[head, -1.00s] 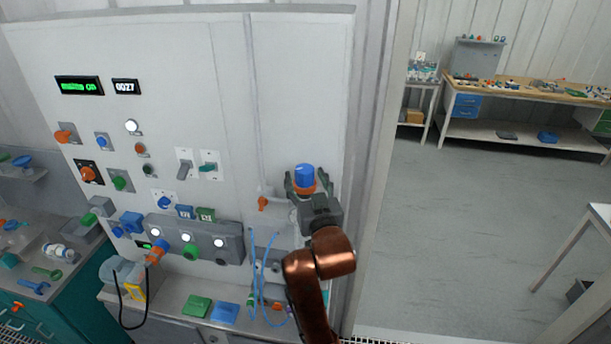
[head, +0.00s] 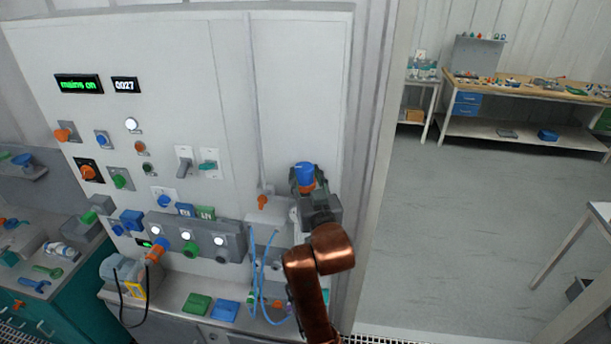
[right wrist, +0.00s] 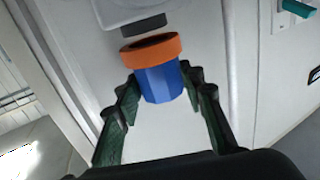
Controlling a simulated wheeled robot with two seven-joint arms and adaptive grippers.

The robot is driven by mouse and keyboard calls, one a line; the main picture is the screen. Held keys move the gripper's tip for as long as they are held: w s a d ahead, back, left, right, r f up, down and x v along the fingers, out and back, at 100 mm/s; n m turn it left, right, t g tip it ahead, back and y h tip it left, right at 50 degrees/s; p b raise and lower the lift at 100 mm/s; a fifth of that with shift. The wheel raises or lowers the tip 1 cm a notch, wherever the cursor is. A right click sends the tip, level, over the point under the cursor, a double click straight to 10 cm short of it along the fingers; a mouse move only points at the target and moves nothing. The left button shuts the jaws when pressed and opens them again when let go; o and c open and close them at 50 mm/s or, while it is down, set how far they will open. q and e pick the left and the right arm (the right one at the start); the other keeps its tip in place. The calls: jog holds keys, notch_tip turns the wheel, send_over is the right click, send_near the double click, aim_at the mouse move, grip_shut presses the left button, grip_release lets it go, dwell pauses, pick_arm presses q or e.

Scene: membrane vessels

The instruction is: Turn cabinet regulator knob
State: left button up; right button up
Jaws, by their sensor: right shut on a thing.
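The regulator knob (head: 304,172) is a blue cap with an orange collar at the right side of the cabinet front. In the right wrist view the blue knob (right wrist: 162,83) lies between the fingers, its orange collar (right wrist: 151,49) just beyond the fingertips. My right gripper (head: 306,183) is shut on the knob, one finger on each side, as the right wrist view (right wrist: 162,86) also shows. In the head view the hand and wrist hide part of the cabinet below the knob. My left gripper is not in view.
The pale cabinet panel (head: 215,60) carries switches, lamps and a green display (head: 79,85) reading "mains on". An orange lever (head: 263,201) sits just left of the knob. Blue hoses (head: 262,275) hang below it. Open floor (head: 450,220) lies to the right.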

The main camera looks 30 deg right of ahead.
jog(key=shift+a+m+h, duration=0.1)
jog(key=shift+m+h, duration=0.2)
jog(key=shift+h, duration=0.1)
jog(key=shift+w+a+m+g+h, duration=0.15)
jog(key=shift+m+g+h, duration=0.35)
jog(key=shift+h, duration=0.4)
jog(key=m+g+h, duration=0.1)
jog(key=m+h+b, duration=0.1)
jog(key=h, duration=0.1)
jog(key=shift+w+a+f+m+g+h, duration=0.1)
jog(key=shift+a+m+g+h, duration=0.1)
jog(key=shift+m+g+h, duration=0.15)
jog(key=m+g+h+b, duration=0.1)
jog(key=m+g+h, duration=0.1)
jog(key=m+g+h+b, duration=0.2)
jog(key=g, duration=0.1)
jog(key=shift+w+a+m+g+h, duration=0.15)
jog(key=shift+w+m+g+h, duration=0.1)
jog(key=shift+m+h, duration=0.1)
jog(key=m+g+h+b, duration=0.1)
jog(key=m+g, duration=0.1)
jog(key=g, duration=0.1)
jog(key=m+g+h+b, duration=0.1)
jog(key=m+g, duration=0.1)
jog(key=shift+w+g, duration=0.15)
jog(key=shift+g, duration=0.55)
jog(key=o, duration=1.2)
